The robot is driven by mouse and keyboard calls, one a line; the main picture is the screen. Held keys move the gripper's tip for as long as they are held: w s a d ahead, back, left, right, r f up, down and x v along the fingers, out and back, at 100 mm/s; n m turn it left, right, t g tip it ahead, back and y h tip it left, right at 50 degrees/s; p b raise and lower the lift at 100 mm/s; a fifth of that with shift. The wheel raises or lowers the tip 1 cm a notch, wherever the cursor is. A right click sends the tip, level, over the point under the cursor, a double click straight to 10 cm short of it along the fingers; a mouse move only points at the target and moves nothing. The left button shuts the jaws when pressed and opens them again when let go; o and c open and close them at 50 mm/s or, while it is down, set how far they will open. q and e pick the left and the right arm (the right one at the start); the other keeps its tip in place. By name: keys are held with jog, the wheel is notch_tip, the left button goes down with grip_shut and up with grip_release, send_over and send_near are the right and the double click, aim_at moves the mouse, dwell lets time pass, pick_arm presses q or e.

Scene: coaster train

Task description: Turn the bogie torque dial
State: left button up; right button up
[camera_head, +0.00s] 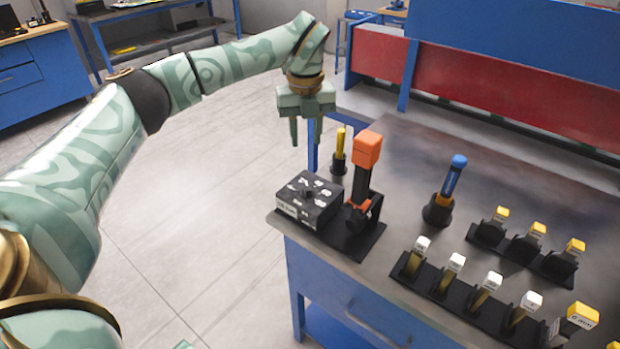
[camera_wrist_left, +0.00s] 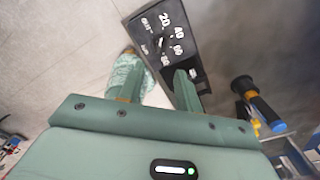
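The torque dial is a black box (camera_head: 312,212) with white numerals around a small black knob (camera_head: 309,192) on its top. It sits at the near left corner of the grey table. In the left wrist view the dial face (camera_wrist_left: 165,36) shows at the top, with numbers such as 20, 40 and 60. My left gripper (camera_head: 306,134) is open and empty, with its fingers pointing down. It hangs above and behind the dial, apart from it. Its open fingers (camera_wrist_left: 158,80) also show in the left wrist view. My right gripper is not in view.
An orange-topped tool (camera_head: 366,152) stands upright close to the dial's right. A yellow pin (camera_head: 340,145) stands behind it and a blue-handled tool (camera_head: 453,180) farther right. Racks of white-tagged (camera_head: 456,262) and yellow-tagged pieces (camera_head: 538,229) fill the right side.

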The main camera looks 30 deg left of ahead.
aim_at(307, 184)
pick_arm(q)
notch_tip(307, 184, down, 14)
jog(key=b, duration=0.2)
jog(key=shift+r+b, duration=0.25)
jog(key=shift+b, duration=0.15)
grip_shut()
